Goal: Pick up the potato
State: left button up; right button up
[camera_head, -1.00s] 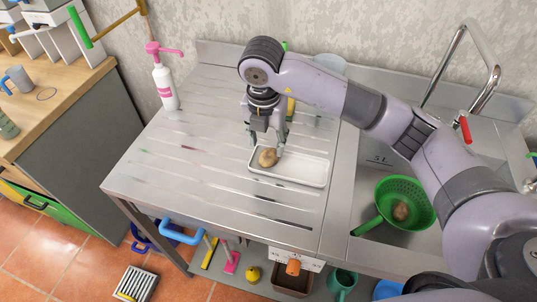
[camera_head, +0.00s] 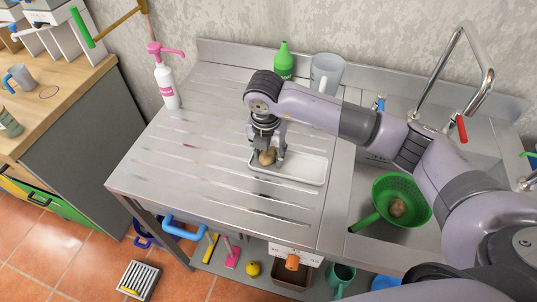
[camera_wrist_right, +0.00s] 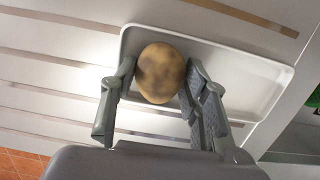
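A brown potato (camera_head: 267,157) lies at the left end of a shallow white tray (camera_head: 308,172) on the steel drainboard. My right gripper (camera_head: 267,159) is lowered over it, with one finger on each side of the potato. In the right wrist view the potato (camera_wrist_right: 161,73) sits between the two fingertips (camera_wrist_right: 158,84), very close to both. The fingers stand apart, and I see no clear grip on it. Another brown potato (camera_head: 397,208) lies in a green colander (camera_head: 424,214) in the sink. My left gripper is not in view.
A pink-topped pump bottle (camera_head: 166,88) stands at the drainboard's back left. A green bottle (camera_head: 284,63) and a grey-white jug (camera_head: 327,72) stand behind my right arm. A tall tap (camera_head: 462,70) rises over the sink. The drainboard's left part is clear.

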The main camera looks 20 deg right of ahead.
jog(key=c, duration=0.5)
jog(key=shift+r, duration=0.1)
